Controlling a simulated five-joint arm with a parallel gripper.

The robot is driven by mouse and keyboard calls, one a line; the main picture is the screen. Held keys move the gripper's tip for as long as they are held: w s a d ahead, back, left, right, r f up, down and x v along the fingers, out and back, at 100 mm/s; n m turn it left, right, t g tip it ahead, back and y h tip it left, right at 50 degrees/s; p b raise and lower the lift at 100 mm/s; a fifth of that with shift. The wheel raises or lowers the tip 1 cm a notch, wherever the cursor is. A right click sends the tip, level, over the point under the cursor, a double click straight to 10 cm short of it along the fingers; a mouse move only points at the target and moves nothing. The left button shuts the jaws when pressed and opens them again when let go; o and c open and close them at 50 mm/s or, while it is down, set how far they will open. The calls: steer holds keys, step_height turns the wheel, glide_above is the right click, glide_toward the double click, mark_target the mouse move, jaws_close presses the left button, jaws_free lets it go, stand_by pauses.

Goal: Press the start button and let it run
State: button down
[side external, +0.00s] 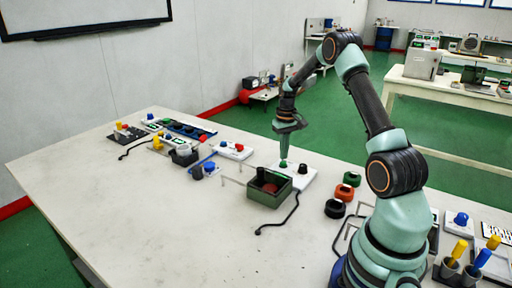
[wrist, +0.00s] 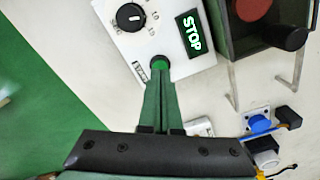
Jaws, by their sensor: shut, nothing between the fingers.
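The white control box (side external: 309,177) stands on the table in the side view, and it fills the upper middle of the wrist view (wrist: 178,58). The green button (wrist: 160,62) sits at its edge. A black dial (wrist: 131,17) and a dark green panel reading STOP (wrist: 194,33) are on the same face. My gripper (side external: 283,160) points down over the box, shut and empty. In the wrist view its fingertips (wrist: 159,74) meet the button and partly hide it. They look in contact, but I cannot tell how far the button is pressed.
A dark green open-topped box (side external: 266,198) with a dark red round piece inside stands right in front of the control box. Several small devices stand along the table's back left. The front left tabletop (side external: 150,215) is clear.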

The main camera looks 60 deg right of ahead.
mark_target(283, 162)
steer(key=shift+f, duration=0.9)
stand_by(0.3)
step_height(283, 162, up, 11)
stand_by(1.2)
